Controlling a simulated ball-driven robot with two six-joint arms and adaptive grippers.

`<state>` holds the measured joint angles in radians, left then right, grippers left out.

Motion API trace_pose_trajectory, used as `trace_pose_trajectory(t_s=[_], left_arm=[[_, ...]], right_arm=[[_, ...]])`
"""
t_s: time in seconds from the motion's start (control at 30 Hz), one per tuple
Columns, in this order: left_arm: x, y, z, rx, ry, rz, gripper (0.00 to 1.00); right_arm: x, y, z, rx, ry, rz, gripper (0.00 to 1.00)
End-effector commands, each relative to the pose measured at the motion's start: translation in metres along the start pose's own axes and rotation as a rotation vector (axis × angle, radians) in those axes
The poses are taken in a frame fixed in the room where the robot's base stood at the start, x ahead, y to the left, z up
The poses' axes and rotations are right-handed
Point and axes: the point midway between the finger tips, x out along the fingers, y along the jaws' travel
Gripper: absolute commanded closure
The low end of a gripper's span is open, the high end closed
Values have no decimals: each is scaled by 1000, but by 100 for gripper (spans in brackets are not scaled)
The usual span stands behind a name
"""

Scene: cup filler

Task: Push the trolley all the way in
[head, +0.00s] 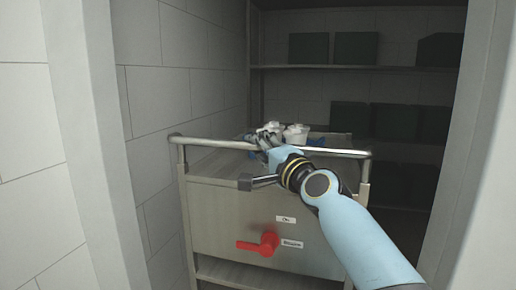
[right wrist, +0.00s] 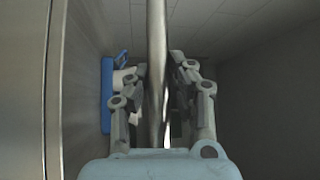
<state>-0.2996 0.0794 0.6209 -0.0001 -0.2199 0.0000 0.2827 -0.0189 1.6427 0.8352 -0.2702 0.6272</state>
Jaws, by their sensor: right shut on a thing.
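The metal trolley (head: 225,213) stands in a doorway, with a push bar (head: 205,143) along its near top edge. A red handle (head: 260,244) with small labels is on its front panel. My right gripper (head: 268,137) reaches in from the right and is shut on the push bar. In the right wrist view, the bar (right wrist: 156,60) runs between the fingers of my right gripper (right wrist: 160,88). White cup-like items (head: 296,132) and something blue show on the trolley top, partly hidden by the gripper. My left gripper is in neither view.
A pale door frame (head: 90,120) stands at the left and another jamb (head: 490,130) at the right. A tiled wall (head: 185,75) runs close along the trolley's left side. Shelves (head: 350,68) with dark green boxes (head: 308,47) stand at the back of the dim room.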

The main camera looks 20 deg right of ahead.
Motion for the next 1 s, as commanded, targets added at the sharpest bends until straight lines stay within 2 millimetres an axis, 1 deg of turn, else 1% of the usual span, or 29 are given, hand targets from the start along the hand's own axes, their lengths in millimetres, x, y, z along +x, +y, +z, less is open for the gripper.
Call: trace_pose_trajectory(t_s=[0.03,0.17,0.4,0.43,0.6,0.63,0.87,0.97,1.0], left_arm=[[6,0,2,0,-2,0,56],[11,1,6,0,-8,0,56],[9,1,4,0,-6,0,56],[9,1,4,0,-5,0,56],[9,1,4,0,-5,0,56],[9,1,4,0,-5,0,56],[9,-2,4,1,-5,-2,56],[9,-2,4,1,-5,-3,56],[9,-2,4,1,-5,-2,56]], right_arm=[[6,5,-7,-9,2,1,100],[17,7,-18,-10,3,1,100],[17,6,-19,-9,2,3,100],[17,6,-19,-9,2,3,80],[17,6,-18,-7,2,2,58],[17,6,-19,-7,2,2,56],[17,4,-18,-5,2,-1,56],[11,5,-18,-6,2,0,56],[6,6,-18,-5,2,1,56]])
